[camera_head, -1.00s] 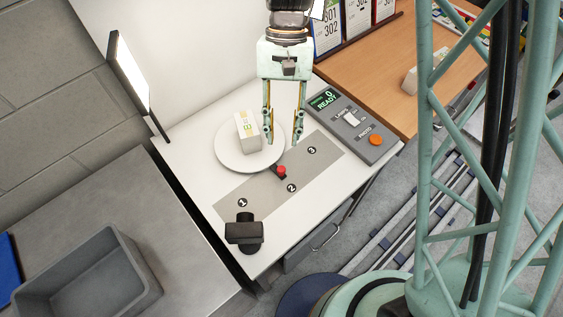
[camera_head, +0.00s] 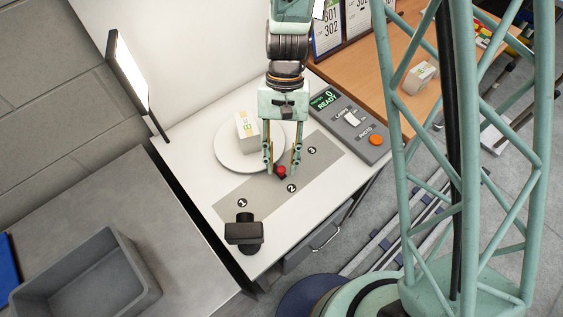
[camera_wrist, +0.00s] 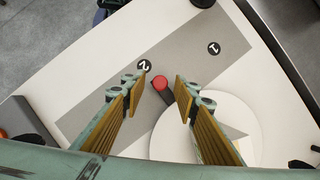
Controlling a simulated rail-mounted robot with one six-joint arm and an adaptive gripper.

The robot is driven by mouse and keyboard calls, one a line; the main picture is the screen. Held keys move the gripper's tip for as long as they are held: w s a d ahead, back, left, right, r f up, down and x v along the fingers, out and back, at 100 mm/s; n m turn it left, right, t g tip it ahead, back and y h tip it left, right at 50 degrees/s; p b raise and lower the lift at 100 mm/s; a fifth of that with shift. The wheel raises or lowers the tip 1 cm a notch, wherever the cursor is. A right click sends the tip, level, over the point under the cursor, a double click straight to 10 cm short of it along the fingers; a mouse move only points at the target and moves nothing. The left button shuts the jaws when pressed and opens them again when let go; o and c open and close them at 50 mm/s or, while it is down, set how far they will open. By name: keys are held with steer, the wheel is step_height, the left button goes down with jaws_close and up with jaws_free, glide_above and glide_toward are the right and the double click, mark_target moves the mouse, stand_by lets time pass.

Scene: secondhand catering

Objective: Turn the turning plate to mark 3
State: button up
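The white round turning plate (camera_head: 231,161) lies on the white table, with a small white box (camera_head: 246,131) standing on it. A short dark arm with a red knob (camera_head: 281,171) sticks out from its rim, towards mark 2 (camera_head: 291,188). Mark 3 (camera_head: 311,150) is to the knob's upper right and mark 1 (camera_head: 242,203) to its lower left, on the grey strip. My gripper (camera_head: 281,174) is open, pointing down, one finger on each side of the knob. In the wrist view the red knob (camera_wrist: 160,82) shows between the fingertips; contact cannot be told.
A grey control box (camera_head: 352,124) with a READY display and an orange button stands at the table's right. A black camera-like device (camera_head: 243,233) stands at the front edge. A lit panel (camera_head: 130,72) rises at the left. A grey bin (camera_head: 90,275) is at lower left.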

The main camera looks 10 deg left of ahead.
stand_by(0.3)
jaws_close()
